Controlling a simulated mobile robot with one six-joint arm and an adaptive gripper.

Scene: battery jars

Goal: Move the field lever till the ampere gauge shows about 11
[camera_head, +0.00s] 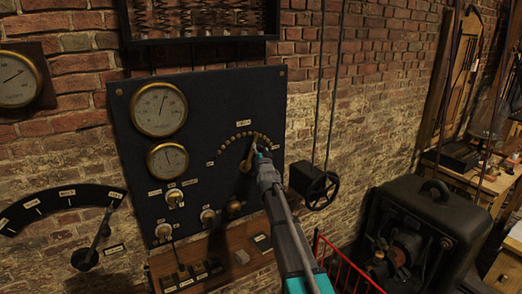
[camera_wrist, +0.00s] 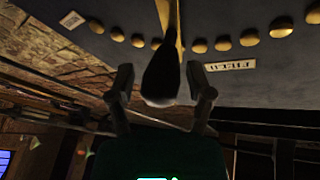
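The field lever is a brass arm (camera_head: 246,161) pivoting below an arc of brass studs on the dark panel, pointing up and slightly right. In the wrist view its black handle (camera_wrist: 162,75) lies between my gripper's fingers (camera_wrist: 161,80), with a visible gap on each side. My gripper (camera_head: 263,154) is open around the handle. Two brass-rimmed gauges are on the panel: a larger upper one (camera_head: 159,108), needle up and slightly right, and a smaller lower one (camera_head: 167,161), needle near upright. Their lettering is too small to tell which shows amperes.
A lever on a curved scale (camera_head: 60,200) and another gauge (camera_head: 17,78) are at the left. A black pulley box (camera_head: 314,185), red rack (camera_head: 345,265) and dark machine (camera_head: 420,235) stand at the right.

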